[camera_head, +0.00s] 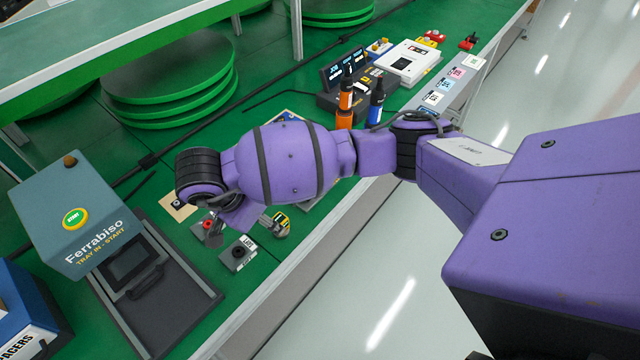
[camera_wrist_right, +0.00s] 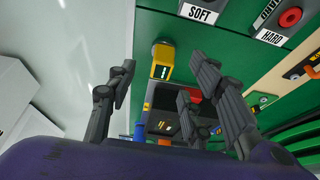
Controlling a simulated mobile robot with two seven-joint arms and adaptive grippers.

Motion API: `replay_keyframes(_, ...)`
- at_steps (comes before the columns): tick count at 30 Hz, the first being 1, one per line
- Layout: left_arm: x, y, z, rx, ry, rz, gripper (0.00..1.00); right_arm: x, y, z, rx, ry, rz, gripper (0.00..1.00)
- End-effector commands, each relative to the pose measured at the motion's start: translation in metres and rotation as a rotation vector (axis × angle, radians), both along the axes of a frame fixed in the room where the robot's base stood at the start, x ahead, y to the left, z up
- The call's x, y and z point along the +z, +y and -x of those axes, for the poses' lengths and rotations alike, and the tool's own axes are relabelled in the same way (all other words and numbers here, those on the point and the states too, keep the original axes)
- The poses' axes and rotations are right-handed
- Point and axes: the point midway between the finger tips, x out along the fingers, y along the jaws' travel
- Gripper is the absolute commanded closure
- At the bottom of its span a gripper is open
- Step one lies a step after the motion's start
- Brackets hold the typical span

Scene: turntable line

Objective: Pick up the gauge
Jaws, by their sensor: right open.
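The gauge appears to be the small yellow and black device with a rounded grey end (camera_head: 281,224). It rests at the front edge of the green bench, beside a grey block with a black round top (camera_head: 238,253). In the right wrist view the yellow gauge (camera_wrist_right: 162,63) shows between the fingertips of my right gripper (camera_wrist_right: 162,60). The right gripper's fingers are apart and empty; I cannot tell how far the gauge is beyond them. In the head view my right wrist hides most of this gripper (camera_head: 222,228). My left gripper is not in view.
Blocks labelled SOFT (camera_wrist_right: 203,12) and HARD (camera_wrist_right: 283,22) stand near the gauge. A Ferrabiso start box (camera_head: 70,215) and a dark tray (camera_head: 150,290) are at the left. Orange (camera_head: 345,103) and blue (camera_head: 376,104) bottles stand farther along the bench.

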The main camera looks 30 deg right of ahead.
Motion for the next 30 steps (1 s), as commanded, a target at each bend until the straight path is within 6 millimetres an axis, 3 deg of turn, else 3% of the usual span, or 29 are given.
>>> replay_keyframes(18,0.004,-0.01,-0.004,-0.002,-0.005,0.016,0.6,-0.062,-0.03,-0.017,0.0,-0.016,0.019,0.53)
replay_keyframes(26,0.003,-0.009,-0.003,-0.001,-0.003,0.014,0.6,-0.065,-0.031,-0.018,0.001,-0.018,0.017,0.53)
replay_keyframes(30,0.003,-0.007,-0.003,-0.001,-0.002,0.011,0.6,-0.065,-0.031,-0.018,0.001,-0.018,0.017,0.7)
